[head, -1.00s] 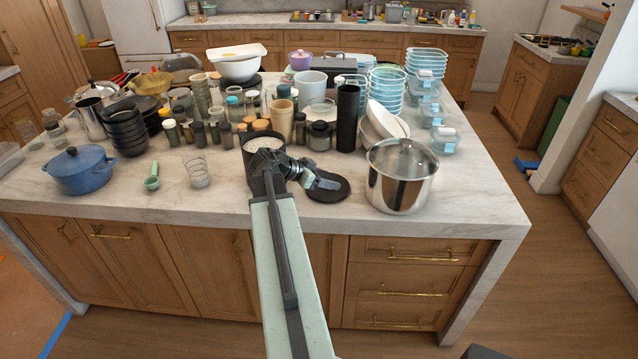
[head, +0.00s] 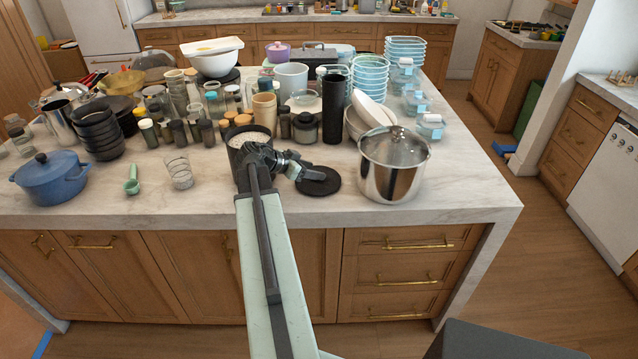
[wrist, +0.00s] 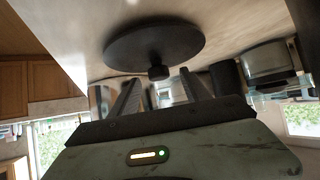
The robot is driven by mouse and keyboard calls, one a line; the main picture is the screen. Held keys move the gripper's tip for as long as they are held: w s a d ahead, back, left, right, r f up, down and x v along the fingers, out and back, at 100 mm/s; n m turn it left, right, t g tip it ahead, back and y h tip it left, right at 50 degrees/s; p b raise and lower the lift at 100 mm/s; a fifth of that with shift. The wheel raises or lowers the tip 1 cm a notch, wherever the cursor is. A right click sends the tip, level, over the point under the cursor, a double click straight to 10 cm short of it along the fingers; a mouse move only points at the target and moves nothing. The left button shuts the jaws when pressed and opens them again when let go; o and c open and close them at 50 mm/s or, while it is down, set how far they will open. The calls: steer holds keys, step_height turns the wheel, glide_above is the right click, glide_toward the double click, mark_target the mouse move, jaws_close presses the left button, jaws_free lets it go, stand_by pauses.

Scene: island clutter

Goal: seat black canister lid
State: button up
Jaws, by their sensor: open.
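The black canister (head: 241,160) stands upright and open on the island counter, with pale contents showing at its top. My arm and wrist hide part of its front. The round black lid (head: 318,185) lies flat on the counter to the right of the canister, apart from it. In the wrist view the lid (wrist: 130,46) appears inverted, with its small knob (wrist: 158,73) pointing toward my fingers. My gripper (head: 312,173) is open and empty, low at the lid's left side. In the wrist view my gripper (wrist: 160,78) has its two fingers apart, with the knob between their tips.
A steel pot with a glass lid (head: 391,178) stands close right of the black lid. Jars, a tall black cylinder (head: 334,108) and bowls crowd behind. A clear glass (head: 178,170) and blue pot (head: 52,182) are left. The counter's front strip is mostly clear.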

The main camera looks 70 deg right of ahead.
steer(key=b+x, duration=0.1)
steer(key=x, duration=0.2)
steer(key=shift+f, duration=0.1)
jaws_close()
steer(key=shift+r+p, duration=0.6)
steer(key=shift+r, duration=0.1)
step_height(320, 180, up, 3)
steer(key=p, duration=0.3)
steer(key=shift+r, duration=0.1)
steer(key=w+a, duration=0.2)
steer(key=a, duration=0.3)
steer(key=w+a, duration=0.2)
steer(key=a, duration=0.3)
steer(key=w+a+p, duration=0.1)
steer(key=w+a, duration=0.1)
steer(key=a, duration=0.2)
steer(key=shift+a+r, duration=0.35)
steer(key=shift+a, duration=0.05)
